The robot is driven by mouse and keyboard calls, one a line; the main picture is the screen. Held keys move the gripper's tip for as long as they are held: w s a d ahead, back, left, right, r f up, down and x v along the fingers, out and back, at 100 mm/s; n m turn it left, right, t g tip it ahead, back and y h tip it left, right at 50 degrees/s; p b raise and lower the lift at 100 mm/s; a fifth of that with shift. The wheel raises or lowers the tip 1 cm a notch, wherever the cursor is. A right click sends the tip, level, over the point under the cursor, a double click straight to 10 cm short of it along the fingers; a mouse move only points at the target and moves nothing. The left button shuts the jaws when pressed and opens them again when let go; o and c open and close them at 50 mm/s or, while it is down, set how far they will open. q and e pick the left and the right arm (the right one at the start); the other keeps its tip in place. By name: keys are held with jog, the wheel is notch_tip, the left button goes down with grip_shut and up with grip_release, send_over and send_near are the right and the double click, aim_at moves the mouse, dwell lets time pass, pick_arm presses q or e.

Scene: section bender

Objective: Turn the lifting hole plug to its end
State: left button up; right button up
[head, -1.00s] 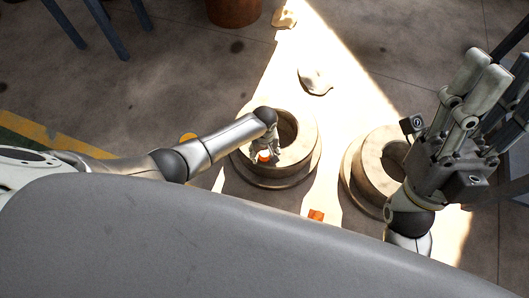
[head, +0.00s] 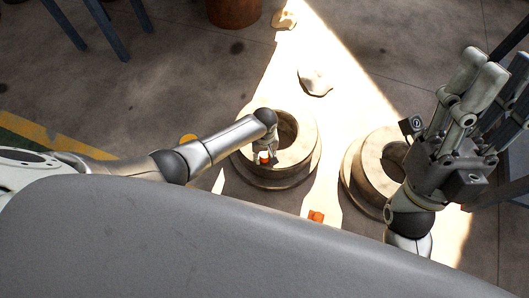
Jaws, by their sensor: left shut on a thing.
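The lifting hole plug (head: 264,157) is a small orange piece on the near part of the rim of the left heavy ring (head: 304,158). My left gripper (head: 266,160) comes down over it from above and is shut on it. The fingers and wrist hide much of the plug, so its seating in the rim is hard to see. My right gripper (head: 490,85) is raised at the right, with its fingers spread and empty, away from the plug.
A second heavy ring (head: 372,168) stands to the right, partly behind my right arm. Another orange piece (head: 316,217) lies in front, between the rings. A pale lump (head: 314,82) lies on the sunlit floor behind. A brown round container (head: 234,10) stands farther back.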

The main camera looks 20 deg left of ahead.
pick_arm(q)
jog(key=m+p, duration=0.1)
jog(key=m, duration=0.2)
jog(key=shift+r+p, duration=0.1)
jog(key=shift+p, duration=0.3)
jog(key=m+p, duration=0.1)
jog(key=m, duration=0.3)
jog(key=shift+m, duration=0.3)
jog(key=shift+m+p, duration=0.4)
jog(key=shift+m, duration=1.7)
pick_arm(e)
jog(key=w+a+f+g+h, duration=0.1)
jog(key=w+f+g+h, duration=0.2)
jog(key=w+f+g, duration=0.6)
jog(key=shift+w+a+f+g+h, duration=0.35)
jog(key=shift+w+f, duration=0.5)
jog(key=shift+w, duration=0.5)
pick_arm(q)
jog(key=o, duration=1)
pick_arm(e)
jog(key=shift+f, duration=0.1)
